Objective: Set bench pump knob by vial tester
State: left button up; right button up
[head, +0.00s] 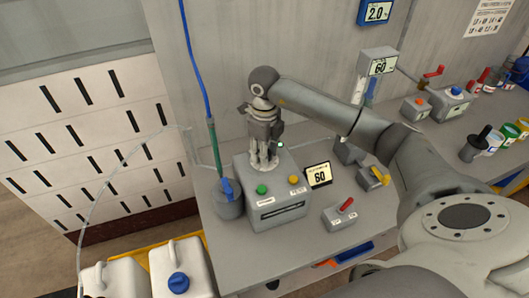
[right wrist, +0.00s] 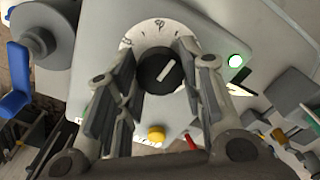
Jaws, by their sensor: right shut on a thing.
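The bench pump is a grey box (head: 275,205) on the bench, with a green button (head: 261,189), a yellow button (head: 293,179) and a lit green lamp (head: 280,144). Its black knob (right wrist: 160,71) shows in the right wrist view on a white dial (right wrist: 158,31); its white pointer line tilts to the upper right. My right gripper (head: 265,163) points down at the pump top, its fingers shut around the knob, which they hide in the head view. A small display reading 60 (head: 318,175) stands beside the pump. I cannot tell which thing is the vial tester. My left gripper is not in view.
A grey box with another 60 display (head: 379,63) stands further back, below a blue 2.0 display (head: 376,12). A red-lever box (head: 340,215) is right of the pump. White jugs (head: 180,270) stand lower left.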

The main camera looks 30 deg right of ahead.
jog(key=m+b, duration=0.1)
jog(key=m, duration=0.1)
jog(key=shift+m, duration=0.4)
jog(key=shift+m+b, duration=0.3)
jog(key=shift+m, duration=0.4)
jog(key=o, duration=1)
jog(key=shift+o, duration=0.2)
jog(key=shift+r, duration=0.15)
notch_tip(320, 180, up, 12)
